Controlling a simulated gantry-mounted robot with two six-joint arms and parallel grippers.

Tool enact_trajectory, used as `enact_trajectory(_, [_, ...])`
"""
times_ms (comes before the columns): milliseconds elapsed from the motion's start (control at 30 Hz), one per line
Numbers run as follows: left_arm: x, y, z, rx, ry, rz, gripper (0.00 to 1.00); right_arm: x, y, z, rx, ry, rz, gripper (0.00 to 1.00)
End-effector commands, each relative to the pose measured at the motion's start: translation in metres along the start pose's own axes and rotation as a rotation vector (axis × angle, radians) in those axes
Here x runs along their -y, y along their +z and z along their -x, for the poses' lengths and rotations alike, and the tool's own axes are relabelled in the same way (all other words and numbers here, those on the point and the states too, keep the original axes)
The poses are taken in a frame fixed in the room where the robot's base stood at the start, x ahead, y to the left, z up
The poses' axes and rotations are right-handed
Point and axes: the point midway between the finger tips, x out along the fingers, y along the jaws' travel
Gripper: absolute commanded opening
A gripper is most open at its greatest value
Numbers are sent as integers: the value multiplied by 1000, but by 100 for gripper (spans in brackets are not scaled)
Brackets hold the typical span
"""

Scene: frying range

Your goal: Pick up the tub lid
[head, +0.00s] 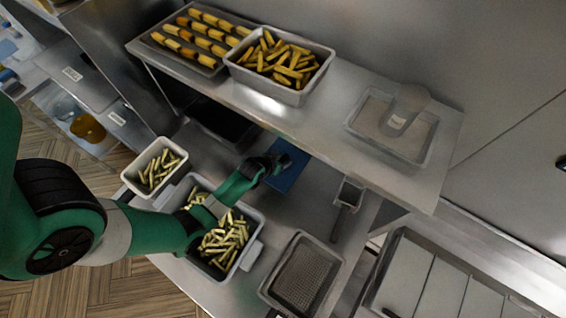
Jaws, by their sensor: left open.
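A flat blue panel (290,174), which looks like the tub lid, lies on the lower steel counter under the upper shelf. Its far edge is close to the shelf's edge. My left gripper (276,162) is over the lid's left side, with its jaws open. I cannot tell whether the fingers touch the lid. A grey tub (258,222) of pale fries stands below my left arm, which hides part of it. My right gripper is out of view.
A small white tub (131,176) of fries stands at the left. The upper shelf (330,108) holds a tray of browned pieces (186,57), a tub of fries (240,74) and a shallow tray with a scoop (405,104). A wire basket (301,274) lies at the lower right.

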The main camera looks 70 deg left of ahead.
Motion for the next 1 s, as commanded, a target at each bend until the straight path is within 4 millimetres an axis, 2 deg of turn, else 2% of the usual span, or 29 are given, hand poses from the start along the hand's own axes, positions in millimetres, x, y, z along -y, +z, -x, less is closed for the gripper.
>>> enact_trajectory(167, [0, 0, 0, 0, 0, 0, 60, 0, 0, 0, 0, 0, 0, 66])
enact_trajectory(500, [0, 0, 0, 0, 0, 0, 1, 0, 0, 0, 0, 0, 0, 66])
enact_trajectory(1000, [0, -1, 1, 0, 0, 0, 0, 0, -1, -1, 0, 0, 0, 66])
